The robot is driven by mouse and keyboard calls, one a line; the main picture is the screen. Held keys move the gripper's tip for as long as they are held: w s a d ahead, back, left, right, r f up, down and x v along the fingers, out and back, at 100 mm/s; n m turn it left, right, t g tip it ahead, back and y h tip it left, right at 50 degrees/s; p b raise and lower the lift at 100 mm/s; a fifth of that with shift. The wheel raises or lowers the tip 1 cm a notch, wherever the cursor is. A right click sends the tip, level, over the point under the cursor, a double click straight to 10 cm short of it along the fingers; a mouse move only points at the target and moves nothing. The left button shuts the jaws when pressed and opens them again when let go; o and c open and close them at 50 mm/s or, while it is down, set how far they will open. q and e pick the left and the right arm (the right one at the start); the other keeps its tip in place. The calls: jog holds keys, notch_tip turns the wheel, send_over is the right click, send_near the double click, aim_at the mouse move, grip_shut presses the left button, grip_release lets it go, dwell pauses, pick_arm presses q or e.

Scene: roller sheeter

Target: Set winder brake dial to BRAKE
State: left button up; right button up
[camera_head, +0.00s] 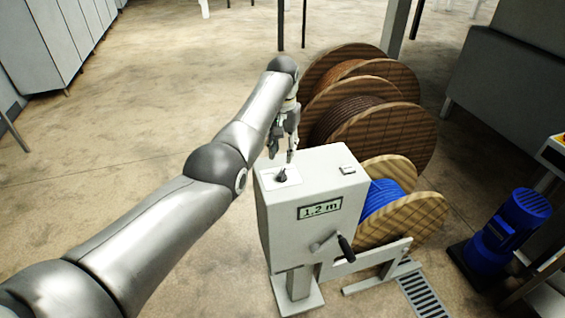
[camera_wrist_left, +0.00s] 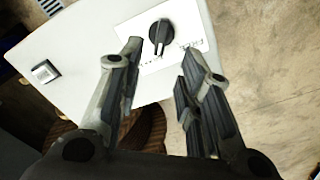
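The winder brake dial is a black knob (camera_head: 282,174) on a white label plate on top of the grey winder box (camera_head: 285,220). In the left wrist view the knob (camera_wrist_left: 161,35) shows on its white label (camera_wrist_left: 185,42), just beyond the fingertips; the label's lettering is partly legible, one word seeming to read FREE. My left gripper (camera_head: 282,152) hangs just behind the dial in the head view. In the left wrist view its two fingers (camera_wrist_left: 160,62) are spread, with nothing between them and apart from the knob. My right gripper is not in view.
The box also carries a small switch (camera_head: 347,170), a "1.2 m" display (camera_head: 320,209) and a crank handle (camera_head: 345,246). A blue cable reel (camera_head: 415,215) sits at its right. Large wooden reels (camera_head: 385,140) stand behind. Open floor (camera_head: 150,110) lies left.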

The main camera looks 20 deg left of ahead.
aim_at(282, 170)
pick_arm(q)
notch_tip(282, 170, up, 5)
jog(key=shift+r, duration=0.15)
dwell(0.7)
